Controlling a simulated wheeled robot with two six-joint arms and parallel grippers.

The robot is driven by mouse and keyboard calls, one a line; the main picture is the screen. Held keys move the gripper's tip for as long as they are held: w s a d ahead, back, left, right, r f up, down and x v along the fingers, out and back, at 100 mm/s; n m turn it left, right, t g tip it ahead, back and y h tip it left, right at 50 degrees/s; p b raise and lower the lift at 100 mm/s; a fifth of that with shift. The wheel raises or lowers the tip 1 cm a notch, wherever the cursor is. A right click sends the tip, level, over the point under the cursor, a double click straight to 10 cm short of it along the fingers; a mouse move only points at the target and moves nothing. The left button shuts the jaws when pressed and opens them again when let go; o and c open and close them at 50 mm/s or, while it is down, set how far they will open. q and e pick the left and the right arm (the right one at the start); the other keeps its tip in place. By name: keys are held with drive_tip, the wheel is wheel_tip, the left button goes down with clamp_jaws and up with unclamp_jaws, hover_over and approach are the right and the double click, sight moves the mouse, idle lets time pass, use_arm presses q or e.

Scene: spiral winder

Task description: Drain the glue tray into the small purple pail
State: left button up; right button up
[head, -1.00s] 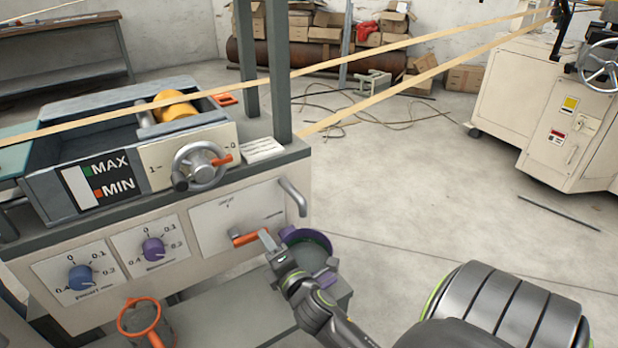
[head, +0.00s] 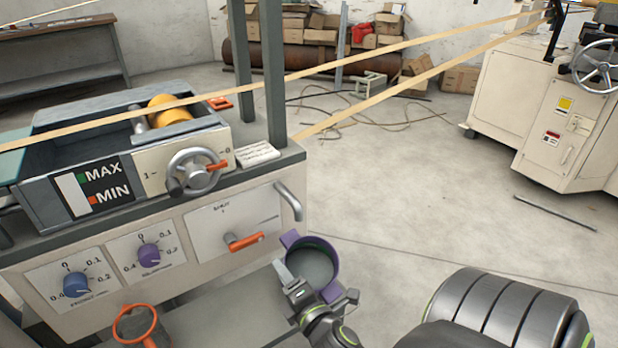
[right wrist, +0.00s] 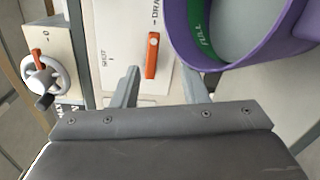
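The glue tray (head: 32,196) is the long grey trough with a MAX/MIN gauge on top of the machine. An orange drain lever (head: 245,241) sits on the front panel below; it also shows in the right wrist view (right wrist: 152,56). The small purple pail (head: 331,262) is below and right of the lever, its grey inside visible; in the right wrist view its rim (right wrist: 178,35) is close, with a green FULL band inside. My right gripper (right wrist: 164,88) is open and empty, its fingers apart below the lever and beside the pail. My left gripper is not in view.
A handwheel (head: 193,171) and blue (head: 77,284) and purple (head: 149,256) knobs are on the machine front. Open floor lies right.

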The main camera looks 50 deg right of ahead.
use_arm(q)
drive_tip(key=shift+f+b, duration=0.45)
use_arm(e)
drive_tip(key=v, duration=0.9)
drive_tip(key=shift+s, duration=0.3)
drive_tip(key=shift+a, duration=0.1)
idle(0.3)
